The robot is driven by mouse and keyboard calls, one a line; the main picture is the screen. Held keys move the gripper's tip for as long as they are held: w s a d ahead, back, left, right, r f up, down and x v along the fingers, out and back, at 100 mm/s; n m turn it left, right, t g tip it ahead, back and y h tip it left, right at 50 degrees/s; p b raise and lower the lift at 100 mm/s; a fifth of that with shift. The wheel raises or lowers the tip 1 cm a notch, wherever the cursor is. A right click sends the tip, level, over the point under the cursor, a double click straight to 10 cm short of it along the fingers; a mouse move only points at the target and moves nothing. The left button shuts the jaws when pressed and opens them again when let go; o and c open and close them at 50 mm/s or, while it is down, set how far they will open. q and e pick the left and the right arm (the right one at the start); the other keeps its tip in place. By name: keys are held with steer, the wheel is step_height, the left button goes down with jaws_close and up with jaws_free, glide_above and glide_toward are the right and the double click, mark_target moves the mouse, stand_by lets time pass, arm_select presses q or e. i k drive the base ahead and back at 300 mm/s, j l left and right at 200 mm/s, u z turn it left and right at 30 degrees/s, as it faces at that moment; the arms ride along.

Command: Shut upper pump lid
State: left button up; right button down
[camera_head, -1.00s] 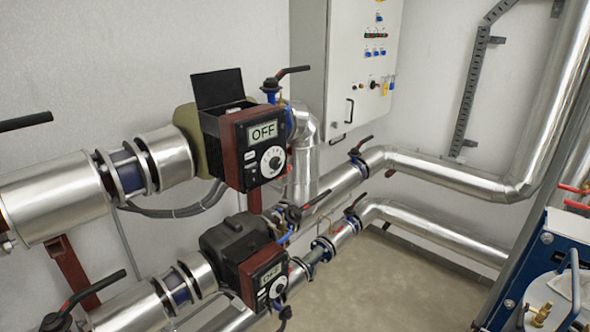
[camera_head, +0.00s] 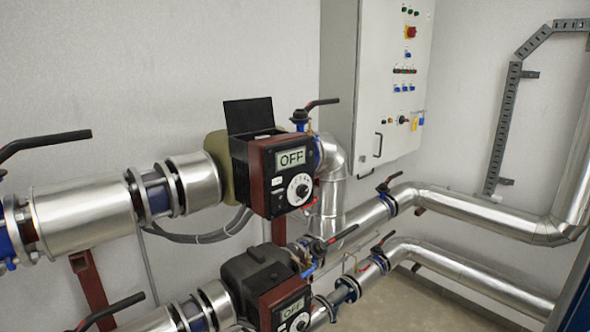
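The upper pump (camera_head: 284,178) is a dark red and black box with an "OFF" display and a white dial, in the middle of the head view. Its black lid (camera_head: 249,115) stands up, open, at the back of the box top. The open top (camera_head: 262,136) shows between the lid and the display face. The lower pump (camera_head: 268,285) sits below it, and its black top looks closed. Neither of my grippers is in view.
Silver pipes (camera_head: 80,213) run left and right of the pumps. Black valve handles (camera_head: 45,143) stick out at left, and another (camera_head: 322,102) stands right beside the upper pump. A white control cabinet (camera_head: 385,90) hangs behind on the wall. Bare floor (camera_head: 420,300) shows at lower right.

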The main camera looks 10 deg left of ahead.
mark_target(242, 116)
steer(key=i+j, duration=0.45)
steer(key=i+j+u, duration=0.1)
steer(key=i+j, duration=0.3)
steer(key=i, duration=0.2)
